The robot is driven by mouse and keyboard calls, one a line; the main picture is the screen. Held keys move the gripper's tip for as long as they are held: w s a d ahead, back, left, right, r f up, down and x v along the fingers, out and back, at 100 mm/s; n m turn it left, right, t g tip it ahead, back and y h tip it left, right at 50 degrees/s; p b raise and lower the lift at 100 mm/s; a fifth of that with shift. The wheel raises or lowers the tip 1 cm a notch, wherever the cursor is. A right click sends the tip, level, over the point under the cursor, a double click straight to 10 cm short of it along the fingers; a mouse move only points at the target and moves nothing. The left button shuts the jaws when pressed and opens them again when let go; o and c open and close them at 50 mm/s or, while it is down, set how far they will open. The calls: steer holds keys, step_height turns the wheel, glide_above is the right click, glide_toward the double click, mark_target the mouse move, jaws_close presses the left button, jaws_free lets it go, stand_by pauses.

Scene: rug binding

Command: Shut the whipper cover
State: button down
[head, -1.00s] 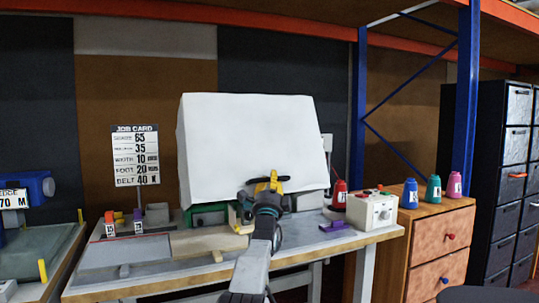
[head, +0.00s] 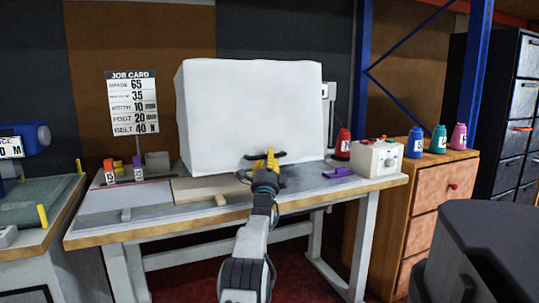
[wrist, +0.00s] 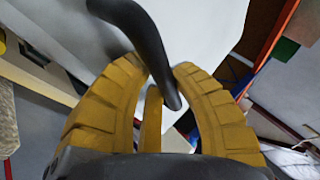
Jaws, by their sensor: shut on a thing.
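The whipper cover (head: 245,115) is the big white box-shaped hood at the back middle of the workbench (head: 100,233). Its front face is upright, and its lower edge is close to the bench top; any small gap behind my gripper is hidden. My gripper (head: 268,158) is at the lower front edge of the cover, with yellow fingers. In the wrist view a curved black handle (wrist: 148,40) passes between my yellow fingers (wrist: 160,95), which are shut on it. The white cover fills the space behind the handle.
A red spool (head: 343,143) and a white control box (head: 377,158) stand right of the cover, with a purple piece (head: 338,173) in front. A job card (head: 133,103) is at left. A wooden drawer cabinet (head: 425,200) stands at right.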

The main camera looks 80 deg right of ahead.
steer(key=shift+d+f, duration=0.1)
steer(key=shift+f, duration=0.3)
steer(key=c, duration=1.5)
jaws_free()
steer(key=o, duration=0.5)
steer(key=shift+r, duration=0.2)
steer(key=shift+a, duration=0.2)
steer(key=shift+v, duration=5.9)
steer(key=shift+o, duration=0.3)
